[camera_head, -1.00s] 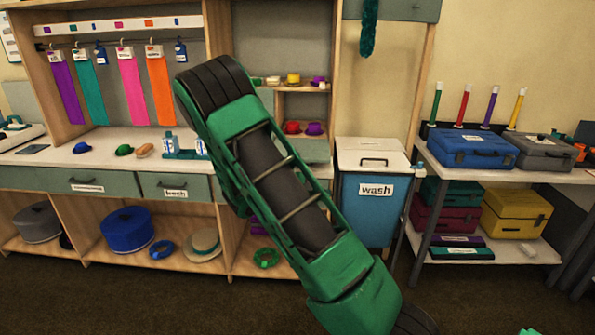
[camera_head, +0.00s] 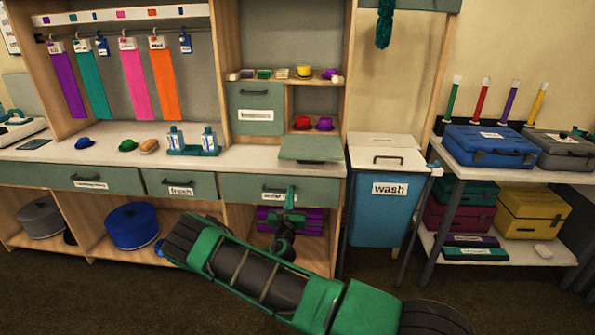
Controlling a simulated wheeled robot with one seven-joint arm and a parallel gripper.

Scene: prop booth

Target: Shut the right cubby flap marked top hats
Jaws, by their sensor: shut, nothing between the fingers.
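The right cubby (camera_head: 303,104) stands open, with a red and a purple small hat inside. Its grey-green flap (camera_head: 311,150) is folded down at the cubby's lower edge, roughly level and jutting out over the counter. No top hats label shows on the side facing me. My gripper (camera_head: 290,191) is shut and empty, below and left of the flap, in front of the drawer. It appears apart from the flap; the fingertips are small and hard to make out.
The left cubby flap (camera_head: 256,108) is shut. A white counter (camera_head: 235,160) with blue-and-white bottles (camera_head: 193,142) lies left of the open flap. The blue wash bin (camera_head: 382,212) stands close on the right. Small items line the shelf above.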

